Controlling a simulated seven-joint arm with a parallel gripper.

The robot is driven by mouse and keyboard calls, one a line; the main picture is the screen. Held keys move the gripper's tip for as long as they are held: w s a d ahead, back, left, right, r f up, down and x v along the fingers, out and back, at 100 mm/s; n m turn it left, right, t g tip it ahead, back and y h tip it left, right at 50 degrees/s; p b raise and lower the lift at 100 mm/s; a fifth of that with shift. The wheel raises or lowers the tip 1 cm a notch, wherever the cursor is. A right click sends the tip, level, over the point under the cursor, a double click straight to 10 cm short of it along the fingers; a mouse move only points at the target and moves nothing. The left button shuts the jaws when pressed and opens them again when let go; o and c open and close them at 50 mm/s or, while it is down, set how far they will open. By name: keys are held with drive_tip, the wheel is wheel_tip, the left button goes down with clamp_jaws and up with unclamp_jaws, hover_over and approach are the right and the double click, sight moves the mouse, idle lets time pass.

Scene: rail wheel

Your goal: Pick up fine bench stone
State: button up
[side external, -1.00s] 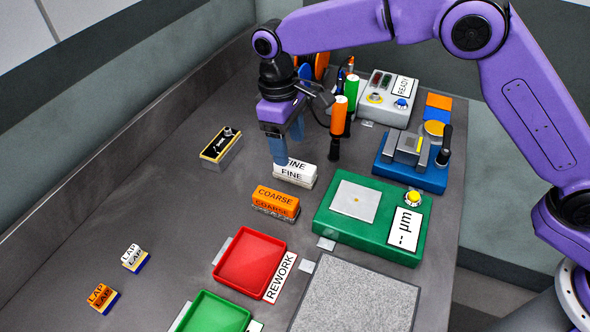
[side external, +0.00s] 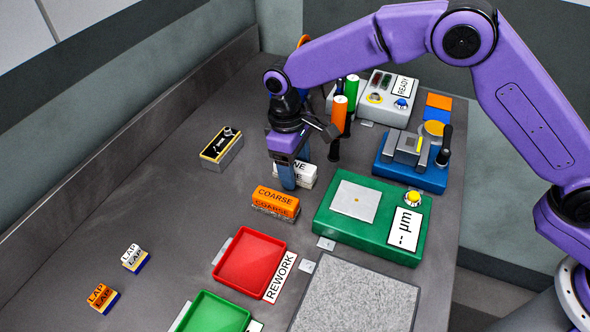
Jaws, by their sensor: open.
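The fine bench stone (side external: 306,174) is a white block with black "FINE" lettering, lying on the bench just behind the orange coarse stone. My gripper (side external: 287,186) points down at the stone's left end, with its blue fingers low and covering part of the lettering. The fingers are open. From this side I cannot tell whether they straddle the stone or touch it.
The orange coarse stone (side external: 275,203) sits close in front of my gripper. A green gauge box (side external: 325,215) stands to the right, and a red tray (side external: 250,264) nearer the camera. A yellow-and-black block (side external: 221,149) lies left. Bare bench (side external: 170,200) spreads left.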

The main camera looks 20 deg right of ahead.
sight(296, 165)
drive_tip(key=shift+f, duration=0.25)
idle(0.3)
clamp_jaws()
drive_tip(key=shift+r, duration=0.1)
drive_tip(key=shift+r, duration=0.5)
wheel_tip(296, 165, up, 3)
drive_tip(key=shift+f, duration=0.2)
drive_tip(key=s+d+r, duration=0.8)
drive_tip(key=s+r, duration=0.1)
drive_tip(key=s, duration=0.2)
drive_tip(key=shift+d+r, duration=0.25)
drive_tip(key=shift+r, duration=0.15)
